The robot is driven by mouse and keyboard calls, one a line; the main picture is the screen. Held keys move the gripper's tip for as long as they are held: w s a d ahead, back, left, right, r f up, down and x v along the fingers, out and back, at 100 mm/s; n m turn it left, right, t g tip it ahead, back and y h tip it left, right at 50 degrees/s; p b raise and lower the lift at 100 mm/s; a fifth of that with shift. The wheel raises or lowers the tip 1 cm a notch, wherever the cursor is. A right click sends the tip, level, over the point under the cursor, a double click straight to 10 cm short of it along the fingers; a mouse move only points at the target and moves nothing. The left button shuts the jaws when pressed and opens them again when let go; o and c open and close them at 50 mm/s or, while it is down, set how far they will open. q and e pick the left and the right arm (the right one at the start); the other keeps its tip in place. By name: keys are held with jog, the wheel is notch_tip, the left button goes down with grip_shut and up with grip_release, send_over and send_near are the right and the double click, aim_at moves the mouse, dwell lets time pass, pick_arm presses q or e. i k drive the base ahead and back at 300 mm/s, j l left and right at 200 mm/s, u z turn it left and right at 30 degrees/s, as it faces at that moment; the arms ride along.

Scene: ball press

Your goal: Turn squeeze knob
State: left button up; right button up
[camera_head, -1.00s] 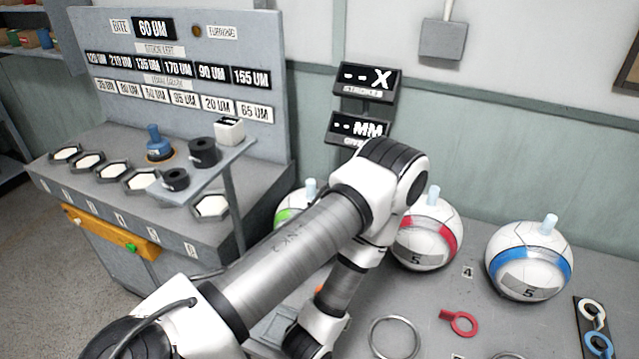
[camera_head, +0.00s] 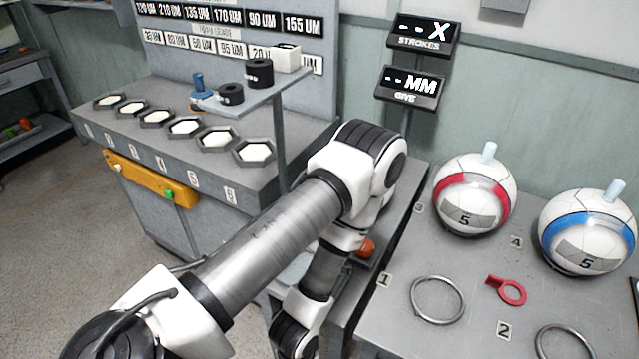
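No part in view is clearly marked as the squeeze knob. An orange-red rounded knob-like part (camera_head: 366,247) shows just right of my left forearm, partly hidden by it. A blue upright knob-like piece (camera_head: 198,88) stands on the grey bench at the left, in front of the sign board. My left arm comes in from the lower left, bends at the middle and runs down to the bottom edge. Its gripper is out of view, so its hold cannot be seen. My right arm and gripper are not in view.
The grey bench (camera_head: 120,125) has several hexagonal wells and a shelf with black cylinders (camera_head: 259,73). On the right table (camera_head: 455,255) are a red-banded ball (camera_head: 474,196), a blue-banded ball (camera_head: 588,232), metal rings (camera_head: 437,300) and a red tool (camera_head: 508,291). Floor is clear at left.

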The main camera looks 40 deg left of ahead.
aim_at(366, 250)
jog(key=k+u, duration=0.2)
jog(key=u, duration=0.25)
jog(key=k+j+u, duration=0.1)
jog(key=k+u, duration=0.15)
jog(key=u, duration=0.2)
jog(key=i, duration=0.5)
